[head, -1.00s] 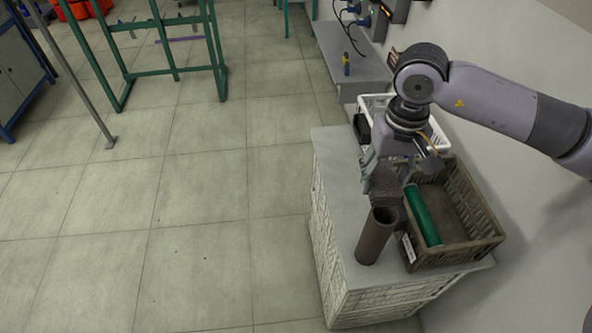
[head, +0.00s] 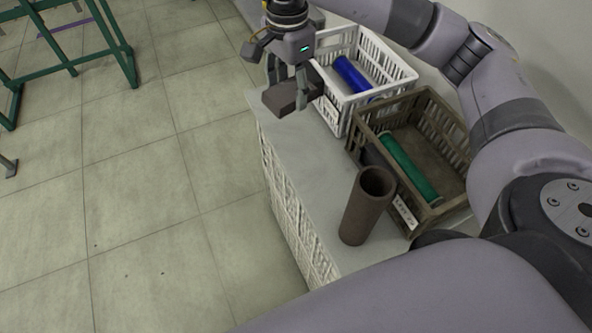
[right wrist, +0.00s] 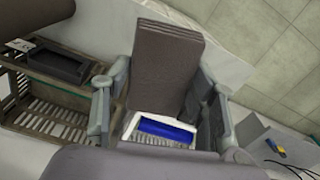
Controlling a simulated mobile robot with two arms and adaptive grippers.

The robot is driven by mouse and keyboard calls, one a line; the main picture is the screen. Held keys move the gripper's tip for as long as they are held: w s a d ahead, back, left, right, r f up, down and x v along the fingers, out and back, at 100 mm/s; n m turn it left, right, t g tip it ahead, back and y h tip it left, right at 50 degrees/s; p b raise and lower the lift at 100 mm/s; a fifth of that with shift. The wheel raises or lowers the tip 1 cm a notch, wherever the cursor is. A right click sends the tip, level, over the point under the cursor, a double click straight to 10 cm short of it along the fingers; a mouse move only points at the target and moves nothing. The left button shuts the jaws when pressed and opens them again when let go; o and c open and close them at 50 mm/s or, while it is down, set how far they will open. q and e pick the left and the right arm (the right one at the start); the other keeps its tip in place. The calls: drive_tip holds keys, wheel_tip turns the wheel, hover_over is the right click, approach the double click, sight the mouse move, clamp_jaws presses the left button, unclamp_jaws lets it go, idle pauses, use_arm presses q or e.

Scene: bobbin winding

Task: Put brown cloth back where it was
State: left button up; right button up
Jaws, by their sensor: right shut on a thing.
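The brown cloth (head: 290,98) is a folded, flat, dark brown block. My right gripper (head: 288,86) is shut on it, with one finger on each side. In the head view the gripper holds it near the left edge of the grey-topped cabinet, left of the white crate; I cannot tell its height above the top. In the right wrist view the cloth (right wrist: 165,65) stands out between the fingers (right wrist: 160,108), its folded layers showing. My left gripper is not in view.
A white crate (head: 336,118) holds blue cylinders (head: 347,73). A brown crate (head: 448,205) holds a green cylinder (head: 410,168) and a dark item. A brown tube (head: 366,207) stands upright at the cabinet's near end. The cabinet top (head: 312,150) is clear left of the crates.

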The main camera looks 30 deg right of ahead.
sight(295, 86)
drive_tip(key=f+m+b, duration=0.1)
drive_tip(key=m, duration=0.1)
drive_tip(key=d+f+m+b, duration=0.1)
drive_tip(key=m, duration=0.1)
drive_tip(key=shift+w+f, duration=0.2)
drive_tip(key=shift+f, duration=0.15)
drive_tip(key=shift+d+f+m+b, duration=0.25)
drive_tip(key=shift+m+b, duration=0.25)
drive_tip(key=shift+m, duration=0.3)
drive_tip(key=shift+w+d+f+m+b, duration=0.2)
drive_tip(key=shift+f+m+b, duration=0.1)
drive_tip(key=shift+m, duration=0.4)
wheel_tip(295, 86, down, 14)
drive_tip(key=shift+s+f, duration=0.1)
drive_tip(key=shift+f, duration=0.05)
drive_tip(key=shift+f+p, duration=0.35)
drive_tip(key=shift+f, duration=2.35)
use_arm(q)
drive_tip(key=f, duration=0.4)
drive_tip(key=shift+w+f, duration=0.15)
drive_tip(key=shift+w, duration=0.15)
